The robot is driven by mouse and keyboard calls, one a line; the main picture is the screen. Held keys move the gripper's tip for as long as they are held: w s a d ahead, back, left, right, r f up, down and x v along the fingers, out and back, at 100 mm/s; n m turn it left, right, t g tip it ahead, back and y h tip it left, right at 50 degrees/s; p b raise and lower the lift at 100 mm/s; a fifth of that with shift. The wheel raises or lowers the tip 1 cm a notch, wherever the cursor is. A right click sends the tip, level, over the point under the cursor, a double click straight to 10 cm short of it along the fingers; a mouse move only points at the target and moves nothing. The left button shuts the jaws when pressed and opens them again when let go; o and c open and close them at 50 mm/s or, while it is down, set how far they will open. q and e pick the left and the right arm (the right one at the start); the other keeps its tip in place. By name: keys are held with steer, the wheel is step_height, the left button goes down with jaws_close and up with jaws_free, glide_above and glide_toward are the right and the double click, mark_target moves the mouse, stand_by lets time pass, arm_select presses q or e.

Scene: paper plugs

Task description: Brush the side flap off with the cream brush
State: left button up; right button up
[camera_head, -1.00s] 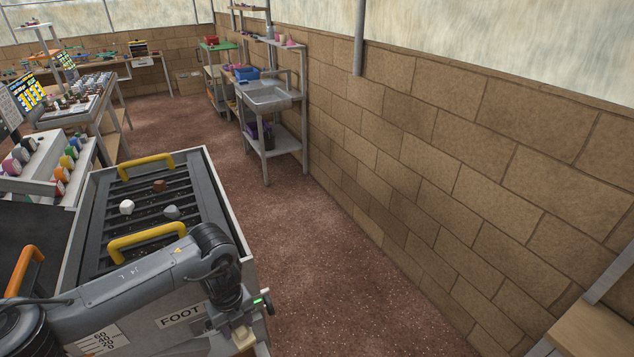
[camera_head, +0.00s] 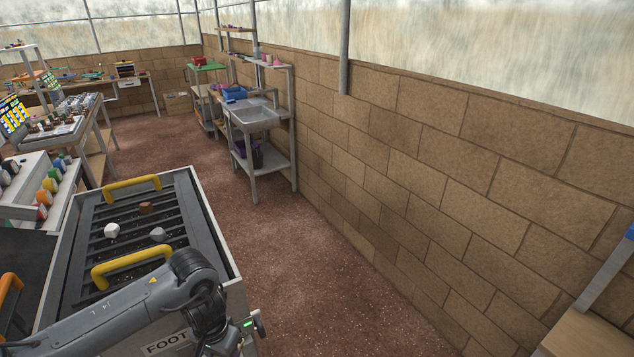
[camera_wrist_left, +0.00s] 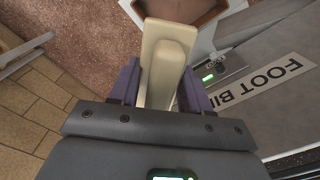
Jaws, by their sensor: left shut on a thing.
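My left gripper (camera_wrist_left: 158,85) is shut on the cream brush (camera_wrist_left: 150,45), with its purple fingers on either side of it in the left wrist view. In the head view my left arm reaches over the near corner of the foot bin (camera_head: 213,235); the brush is out of sight there. The bin's side with its label (camera_wrist_left: 262,80) lies to the right of the brush in the wrist view. A brown, pale-edged recess (camera_wrist_left: 188,8) shows just beyond the brush tip; I cannot tell whether it is the side flap. My right gripper is not in view.
Yellow handles (camera_head: 130,262) and small lumps (camera_head: 112,230) are on the bin's slatted top. A small green light (camera_head: 248,324) is at its near right corner. Red-brown floor (camera_head: 300,270) is open between the bin and the block wall (camera_head: 450,190).

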arm_select(q)
steer(key=n, duration=0.3)
steer(key=shift+s+d, duration=0.15)
steer(key=shift+s, duration=0.05)
steer(key=s+r+p, duration=0.4)
steer(key=r+p, duration=0.7)
steer(key=p, duration=0.1)
steer(key=s+r+p, duration=0.4)
steer(key=r+p, duration=0.7)
steer(key=p, duration=0.2)
steer(key=shift+s, duration=0.35)
steer(key=shift+y, duration=0.3)
